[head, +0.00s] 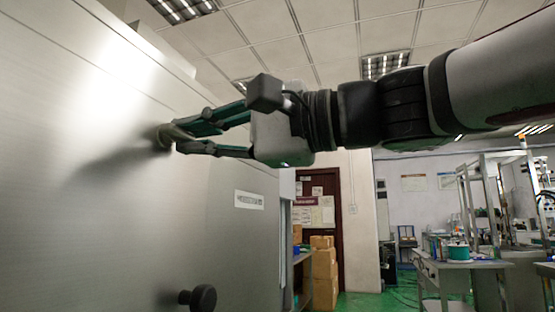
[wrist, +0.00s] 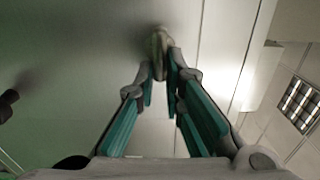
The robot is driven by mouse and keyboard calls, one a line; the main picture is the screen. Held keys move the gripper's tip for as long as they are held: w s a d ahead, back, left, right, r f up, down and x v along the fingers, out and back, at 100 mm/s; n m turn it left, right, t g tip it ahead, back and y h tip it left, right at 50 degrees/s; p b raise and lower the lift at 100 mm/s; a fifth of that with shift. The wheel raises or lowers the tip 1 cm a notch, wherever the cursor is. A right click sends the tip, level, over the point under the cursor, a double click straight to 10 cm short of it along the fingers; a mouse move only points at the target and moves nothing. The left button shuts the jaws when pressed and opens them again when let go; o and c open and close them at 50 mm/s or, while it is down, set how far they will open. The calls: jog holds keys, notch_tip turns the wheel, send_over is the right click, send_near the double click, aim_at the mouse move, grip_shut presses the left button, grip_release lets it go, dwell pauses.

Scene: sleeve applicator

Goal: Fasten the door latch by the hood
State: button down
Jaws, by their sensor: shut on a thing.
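A metal latch (head: 163,136) sits on the large brushed metal door panel (head: 90,190) of the machine, at the middle left in the head view. My gripper (head: 177,138) reaches in from the right, with its green-padded fingers around the latch. In the wrist view the latch (wrist: 160,42) shows at the top middle, between the tips of my gripper (wrist: 163,66). The gripper is shut on it. The fingers hide part of the latch, and I cannot tell its exact angle.
A black round knob (head: 203,298) sticks out low on the panel, below my gripper. A small label (head: 249,200) is on the panel near its right edge. Cardboard boxes (head: 322,270) and a workbench (head: 450,268) stand farther back on the right.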

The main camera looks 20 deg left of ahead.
jog(key=shift+f, duration=0.1)
jog(key=c, duration=1.7)
grip_release()
jog(key=shift+d, duration=0.15)
jog(key=d, duration=0.7)
jog(key=s+d, duration=0.1)
jog(key=d, duration=0.3)
jog(key=shift+d, duration=0.35)
jog(key=shift+f, duration=0.1)
